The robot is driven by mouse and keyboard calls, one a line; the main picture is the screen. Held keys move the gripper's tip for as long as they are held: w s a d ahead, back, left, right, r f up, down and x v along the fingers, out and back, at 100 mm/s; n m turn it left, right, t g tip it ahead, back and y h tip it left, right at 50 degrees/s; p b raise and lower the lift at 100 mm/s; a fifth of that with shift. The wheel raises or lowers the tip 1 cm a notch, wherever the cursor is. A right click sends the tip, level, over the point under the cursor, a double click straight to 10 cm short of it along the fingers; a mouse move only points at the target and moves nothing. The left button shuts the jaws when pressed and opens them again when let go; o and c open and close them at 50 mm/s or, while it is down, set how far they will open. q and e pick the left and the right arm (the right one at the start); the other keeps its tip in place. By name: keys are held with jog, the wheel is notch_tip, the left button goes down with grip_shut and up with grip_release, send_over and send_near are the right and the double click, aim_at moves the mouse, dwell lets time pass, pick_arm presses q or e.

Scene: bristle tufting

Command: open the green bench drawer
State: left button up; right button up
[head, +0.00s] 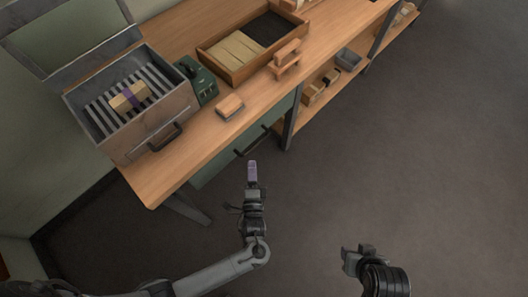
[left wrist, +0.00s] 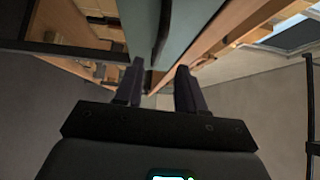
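The green bench drawer (head: 281,114) sits under the wooden bench top, and its front looks flush with the bench. Its dark bar handle (head: 252,142) runs along the front. The drawer front also shows in the left wrist view (left wrist: 192,20), with the dark handle (left wrist: 164,30) ahead of my fingers. My left gripper (head: 252,166) has purple fingertips and is just in front of the handle, seemingly short of touching it. In the left wrist view its two fingers (left wrist: 160,84) stand apart with nothing between them. My right gripper (head: 357,254) is low over the floor, away from the bench; its finger gap is unclear.
On the bench stand an open metal box (head: 178,108) with slats and a bundled block, a green device (head: 204,84), a wooden brush (head: 229,105) and a wooden tray (head: 214,53). A dark bench leg (head: 290,125) is right of the drawer. The floor (head: 430,150) is clear.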

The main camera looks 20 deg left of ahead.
aim_at(257, 143)
pick_arm(q)
jog(key=shift+m+t, duration=0.7)
jog(key=shift+m, duration=0.1)
jog(key=b+x, duration=0.1)
jog(key=x, duration=0.2)
jog(key=f+b+x, duration=0.1)
jog(key=x, duration=0.3)
jog(key=d+b+x, duration=0.1)
jog(key=b+x, duration=0.1)
jog(key=x, duration=0.1)
jog(key=shift+w+f, duration=0.15)
jog(key=shift+w, duration=0.35)
pick_arm(e)
jog(key=f, duration=0.5)
jog(key=shift+d+f, duration=0.1)
jog(key=shift+d, duration=0.15)
pick_arm(q)
jog(key=shift+d, duration=0.1)
grip_shut()
pick_arm(e)
jog(key=shift+d, duration=0.1)
